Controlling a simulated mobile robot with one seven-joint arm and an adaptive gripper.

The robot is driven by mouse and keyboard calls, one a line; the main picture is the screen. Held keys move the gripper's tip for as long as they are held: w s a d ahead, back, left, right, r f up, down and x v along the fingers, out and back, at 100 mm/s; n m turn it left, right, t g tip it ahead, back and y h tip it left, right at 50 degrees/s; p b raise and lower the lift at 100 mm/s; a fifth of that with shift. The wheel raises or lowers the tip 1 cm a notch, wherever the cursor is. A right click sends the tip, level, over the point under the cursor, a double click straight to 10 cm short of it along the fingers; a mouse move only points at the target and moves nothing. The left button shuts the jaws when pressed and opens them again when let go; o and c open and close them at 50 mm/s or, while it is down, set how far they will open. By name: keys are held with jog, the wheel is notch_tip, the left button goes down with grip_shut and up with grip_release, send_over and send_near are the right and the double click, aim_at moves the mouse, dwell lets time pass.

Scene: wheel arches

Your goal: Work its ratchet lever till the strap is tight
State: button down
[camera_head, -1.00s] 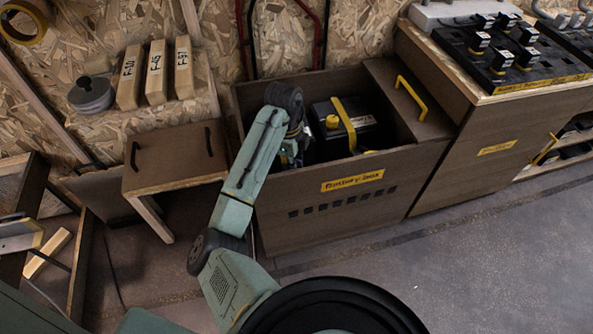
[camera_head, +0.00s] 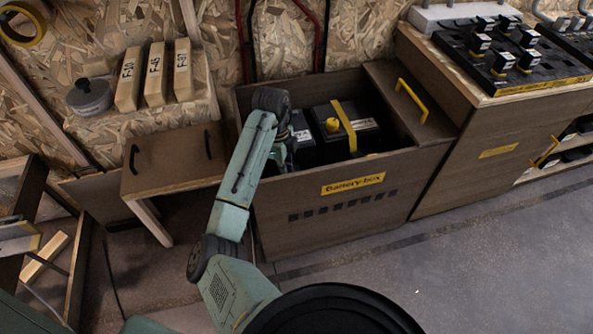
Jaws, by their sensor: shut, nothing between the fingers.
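A yellow strap (camera_head: 344,122) runs over the top of a black battery (camera_head: 364,124) inside the open battery box (camera_head: 325,208). A small yellow piece (camera_head: 332,125) sits on top of the battery, beside the strap's left edge. I cannot make out a ratchet lever clearly at this size. My gripper (camera_head: 284,162) points down into the left part of the box, left of the strap and apart from it. It is shut and empty; its fingertips are mostly hidden behind my arm and the box's front wall.
Another dark battery (camera_head: 302,135) stands left of the strapped one, close to my gripper. The box's walls rise around them. A yellow handle (camera_head: 411,98) is on the lid section at the right. A small wooden table (camera_head: 172,160) stands at the left. The floor in front is clear.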

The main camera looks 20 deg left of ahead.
notch_tip(320, 180, up, 12)
jog(key=a, duration=0.1)
dwell(0.6)
